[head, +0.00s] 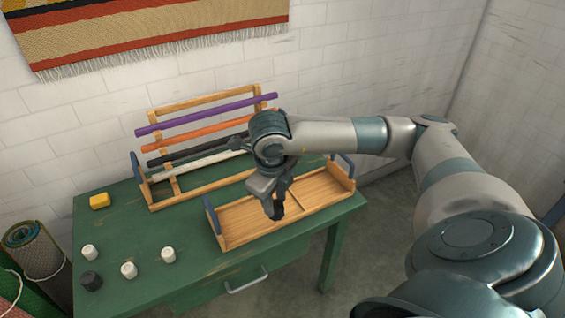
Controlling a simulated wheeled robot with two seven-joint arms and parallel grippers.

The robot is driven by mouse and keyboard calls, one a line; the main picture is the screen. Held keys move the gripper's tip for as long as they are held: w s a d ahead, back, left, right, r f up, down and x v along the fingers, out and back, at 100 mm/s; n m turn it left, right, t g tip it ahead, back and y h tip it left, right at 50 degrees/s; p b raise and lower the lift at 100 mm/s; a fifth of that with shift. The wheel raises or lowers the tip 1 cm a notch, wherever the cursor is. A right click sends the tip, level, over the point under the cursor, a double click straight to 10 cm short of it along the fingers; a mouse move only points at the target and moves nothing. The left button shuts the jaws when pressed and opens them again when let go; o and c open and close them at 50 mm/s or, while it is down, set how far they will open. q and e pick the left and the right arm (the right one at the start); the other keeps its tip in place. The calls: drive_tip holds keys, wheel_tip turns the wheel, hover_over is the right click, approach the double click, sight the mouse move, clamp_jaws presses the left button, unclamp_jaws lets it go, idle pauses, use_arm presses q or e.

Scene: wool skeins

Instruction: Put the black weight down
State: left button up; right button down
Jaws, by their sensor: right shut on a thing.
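My right gripper (273,207) reaches in from the right and points down over the wooden tray (232,243). It is shut on a dark thing, seemingly a black weight, which is hard to tell apart from the dark fingers. Whether it touches the tray floor I cannot tell. Another short black piece (91,281) stands on the green table (190,262) at the front left. My left gripper is not in view.
White pieces (129,270) stand near the black one, and a yellow block (100,201) lies behind them. A wooden rack (163,191) with purple, orange, black and white rods stands behind the tray. The tray has blue end handles (212,215). The table's left middle is clear.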

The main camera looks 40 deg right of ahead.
drive_tip(key=d+m, duration=0.1)
drive_tip(key=m, duration=0.1)
drive_tip(key=d+m, duration=0.1)
drive_tip(key=m, duration=0.1)
drive_tip(key=shift+d+g+h, duration=0.15)
drive_tip(key=shift+g+h, duration=0.15)
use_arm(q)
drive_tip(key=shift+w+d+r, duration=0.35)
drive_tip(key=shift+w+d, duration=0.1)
use_arm(e)
drive_tip(key=shift+d+m, duration=0.3)
drive_tip(key=shift+m, duration=0.5)
